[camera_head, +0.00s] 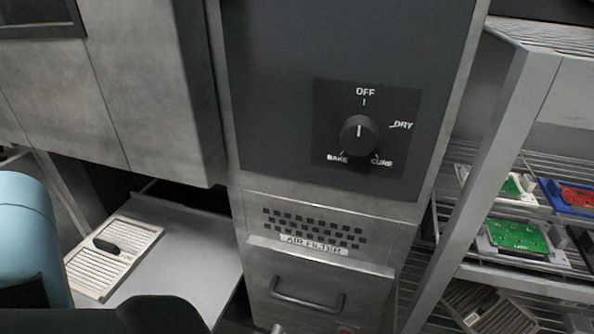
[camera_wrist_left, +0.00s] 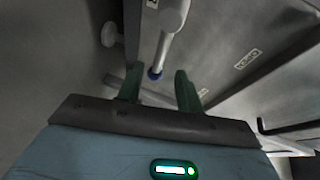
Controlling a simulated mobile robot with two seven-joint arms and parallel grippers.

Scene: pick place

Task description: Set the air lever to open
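In the left wrist view, a light grey lever (camera_wrist_left: 170,40) with a blue tip hangs down from a round pivot on a grey metal panel. I take it to be the air lever; it does not show clearly in the head view. A small white label (camera_wrist_left: 247,60) is on the panel to its right, too blurred to read. My left gripper (camera_wrist_left: 160,88) is open, with its two green fingers apart. The lever's blue tip appears between the fingertips, and I cannot tell if they touch it. My right gripper is in neither view.
A black dial (camera_head: 359,134) points to OFF on the front panel. Below are an air filter grille (camera_head: 313,229) and a handle (camera_head: 307,297). A slatted panel (camera_head: 115,256) lies on a grey surface at left. Racks with circuit boards (camera_head: 516,236) stand at right.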

